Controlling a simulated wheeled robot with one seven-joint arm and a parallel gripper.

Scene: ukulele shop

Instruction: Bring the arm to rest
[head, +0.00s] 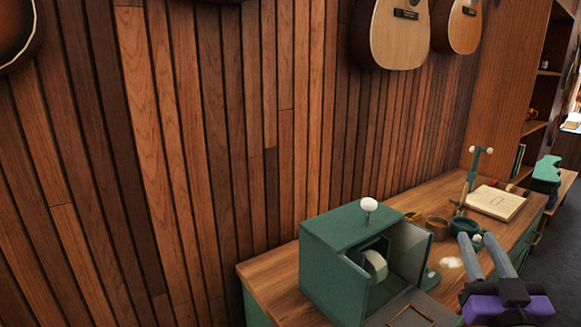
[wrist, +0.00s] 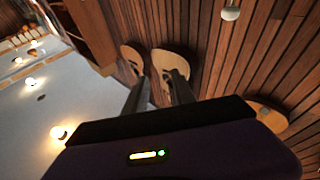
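My gripper (head: 477,241) shows at the lower right of the head view, over the wooden counter, its purple body low and its two grey fingers pointing up and away. The fingers stand apart with nothing held between them. In the wrist view my gripper (wrist: 158,80) also shows parted fingers, against guitars on the wall. The wrist camera looks up at the wall and pale ceiling, so the counter is out of that view.
A wooden counter (head: 275,291) carries a green box-like machine (head: 335,250), small bowls (head: 436,225), a green stand (head: 472,175) and a pale book (head: 495,202). Acoustic guitars (head: 392,35) hang on the slatted wall. Shelves (head: 533,128) stand at the right. Lamps (wrist: 58,132) hang from the ceiling.

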